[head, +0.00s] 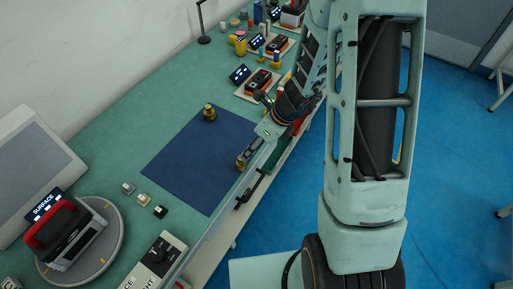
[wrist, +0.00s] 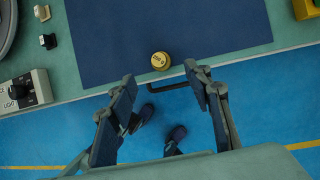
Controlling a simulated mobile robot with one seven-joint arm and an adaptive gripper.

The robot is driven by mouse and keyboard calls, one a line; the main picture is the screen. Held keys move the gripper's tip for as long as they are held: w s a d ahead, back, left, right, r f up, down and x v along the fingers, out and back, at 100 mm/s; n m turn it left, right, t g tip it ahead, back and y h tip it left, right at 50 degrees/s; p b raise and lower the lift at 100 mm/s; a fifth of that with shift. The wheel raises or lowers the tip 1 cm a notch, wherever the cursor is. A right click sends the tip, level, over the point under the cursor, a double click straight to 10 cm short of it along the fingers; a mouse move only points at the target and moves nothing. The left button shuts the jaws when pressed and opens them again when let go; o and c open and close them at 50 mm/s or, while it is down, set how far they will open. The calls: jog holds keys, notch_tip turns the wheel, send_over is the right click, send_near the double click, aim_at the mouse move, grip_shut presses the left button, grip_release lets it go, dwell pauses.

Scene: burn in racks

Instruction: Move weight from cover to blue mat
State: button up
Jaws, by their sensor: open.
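The blue mat (head: 185,160) lies on the green bench; its near part shows in the wrist view (wrist: 120,40). A brass weight (head: 209,112) stands upright on the mat's far part, outside the wrist view. Another round brass weight (wrist: 159,61), with a marking on top, is on the mat by its near edge. My gripper (wrist: 161,80) is open, its fingers on either side of this weight in the picture, with no contact visible. In the head view my gripper (head: 248,153) is over the mat's near edge. I cannot identify the cover.
A red-handled device (head: 62,238) sits on a round plate at the left. Small blocks (head: 144,200) and a LIGHT control box (head: 158,262) stand nearby. Trays with devices (head: 260,83) line the back. A dark handle (wrist: 172,88) juts from the bench front edge.

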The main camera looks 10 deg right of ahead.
aim_at(241, 161)
jog(key=b+x, duration=0.1)
jog(key=x, duration=0.3)
jog(key=shift+w+a, duration=0.1)
jog(key=shift+w, duration=0.1)
jog(key=shift+s+b+x, duration=0.15)
jog(key=shift+b+x, duration=0.3)
jog(key=shift+x, duration=1)
jog(key=shift+s+b+x, duration=0.15)
jog(key=shift+b+x, duration=0.3)
jog(key=shift+x, duration=1)
jog(key=shift+c, duration=0.2)
grip_shut()
